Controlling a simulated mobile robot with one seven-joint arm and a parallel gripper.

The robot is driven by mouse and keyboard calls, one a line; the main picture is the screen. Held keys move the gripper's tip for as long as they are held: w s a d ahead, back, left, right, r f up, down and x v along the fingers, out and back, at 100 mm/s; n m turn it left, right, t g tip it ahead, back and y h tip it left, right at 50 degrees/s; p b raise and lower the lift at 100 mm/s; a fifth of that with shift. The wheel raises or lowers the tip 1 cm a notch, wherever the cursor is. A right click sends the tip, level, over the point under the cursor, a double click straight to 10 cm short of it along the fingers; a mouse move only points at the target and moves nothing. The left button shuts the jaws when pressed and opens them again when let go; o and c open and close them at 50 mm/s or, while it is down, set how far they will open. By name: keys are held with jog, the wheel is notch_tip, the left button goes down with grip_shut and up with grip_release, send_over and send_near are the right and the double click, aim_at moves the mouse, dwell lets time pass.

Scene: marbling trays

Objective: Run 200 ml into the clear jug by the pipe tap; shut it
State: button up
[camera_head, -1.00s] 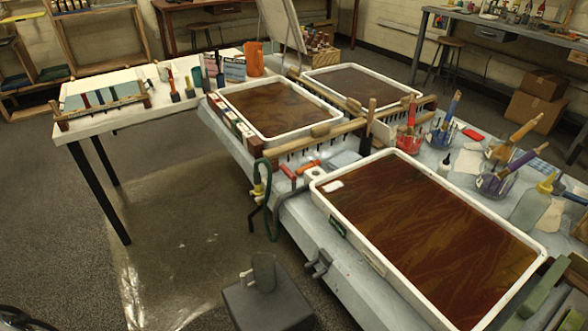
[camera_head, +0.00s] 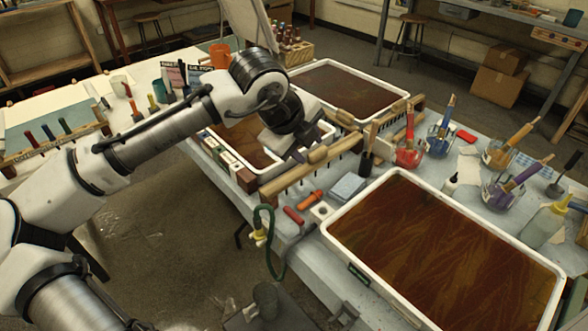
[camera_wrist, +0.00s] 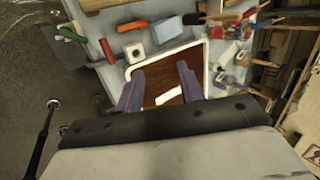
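The clear jug (camera_head: 265,298), looking dark and see-through, stands upright on a dark block at the bottom of the head view. I cannot make out any water in it. A yellow fitting (camera_head: 259,236) with a green hose (camera_head: 268,218) hangs at the table's near left edge, above and apart from the jug; this looks like the pipe tap, but its open or shut state is too small to tell. The hose also shows in the wrist view (camera_wrist: 72,34). My gripper (camera_wrist: 160,88) is open and empty, its fingers apart above the table, well away from the jug.
A large brown-filled tray (camera_head: 355,262) takes up the table's right front; two similar trays lie farther back. A red-handled tool (camera_head: 293,215) and an orange one (camera_head: 311,199) lie near the hose. Several brush jars stand at right. Floor left of the table is open.

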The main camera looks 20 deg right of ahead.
aim_at(296, 216)
jog(key=s+a+f+g+y, duration=0.2)
jog(key=a+f+y, duration=0.2)
jog(key=a+f, duration=0.15)
jog(key=shift+m, duration=0.3)
jog(key=d+f, duration=0.1)
jog(key=f, duration=0.3)
jog(key=w+d+f, duration=0.1)
jog(key=f, duration=0.4)
jog(key=d+f+p, duration=0.1)
jog(key=f, duration=0.3)
jog(key=shift+w+f, duration=0.15)
grip_shut()
